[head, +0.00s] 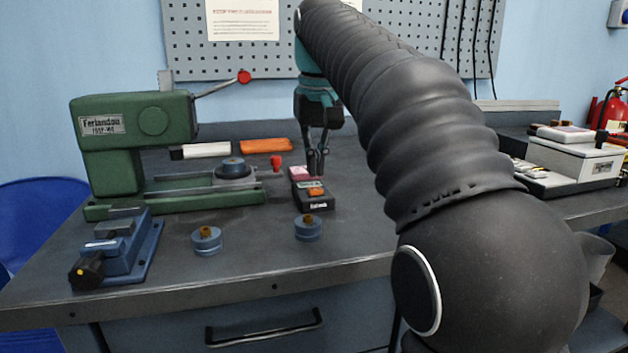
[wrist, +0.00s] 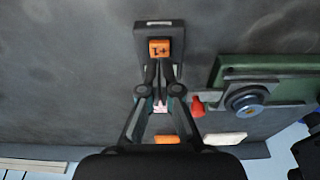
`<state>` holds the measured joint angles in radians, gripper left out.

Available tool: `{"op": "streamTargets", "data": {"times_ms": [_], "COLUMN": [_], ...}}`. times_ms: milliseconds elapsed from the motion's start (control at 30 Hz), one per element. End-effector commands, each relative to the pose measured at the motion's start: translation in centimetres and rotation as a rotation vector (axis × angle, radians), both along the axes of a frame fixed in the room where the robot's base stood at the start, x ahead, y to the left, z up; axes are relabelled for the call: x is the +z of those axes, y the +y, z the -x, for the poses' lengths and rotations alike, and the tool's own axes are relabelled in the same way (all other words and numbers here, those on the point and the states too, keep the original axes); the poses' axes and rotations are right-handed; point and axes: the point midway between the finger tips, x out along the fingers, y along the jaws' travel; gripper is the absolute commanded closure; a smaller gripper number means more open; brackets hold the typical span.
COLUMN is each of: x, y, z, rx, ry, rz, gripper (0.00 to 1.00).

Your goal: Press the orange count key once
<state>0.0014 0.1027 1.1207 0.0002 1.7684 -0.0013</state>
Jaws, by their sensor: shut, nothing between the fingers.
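The orange count key (head: 316,192) sits on the near part of a small dark counter box (head: 318,205) on the bench. In the wrist view the orange key (wrist: 160,48) carries a "+1" mark, and the dark box (wrist: 158,26) runs beneath my fingers. A pink key or patch (head: 299,172) is at the box's far end, partly behind my gripper in the wrist view. My gripper (head: 316,172) is shut and empty, pointing down over the box. In the wrist view its fingertips (wrist: 159,64) appear right beside the orange key; I cannot tell whether they touch it.
A green press (head: 140,130) with a red-knobbed lever stands to the left. Two blue round holders (head: 207,240) (head: 308,228) and a blue vise (head: 115,250) are nearer the front edge. A red piece (head: 276,163) and an orange block (head: 266,145) lie behind the box.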

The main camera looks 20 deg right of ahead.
Motion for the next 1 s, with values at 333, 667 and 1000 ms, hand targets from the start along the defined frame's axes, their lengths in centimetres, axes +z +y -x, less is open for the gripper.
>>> {"op": "streamTargets", "data": {"times_ms": [333, 667, 1000], "x": [2.3, 3.1, 3.1], "y": [0.0, 0.0, 0.0], "z": [-0.1, 0.0, 0.0], "rx": [0.000, 0.000, 0.000], "ry": [-0.001, 0.000, 0.000], "rz": [0.000, 0.000, 0.000], "gripper": [1.00, 1.00, 1.00]}}
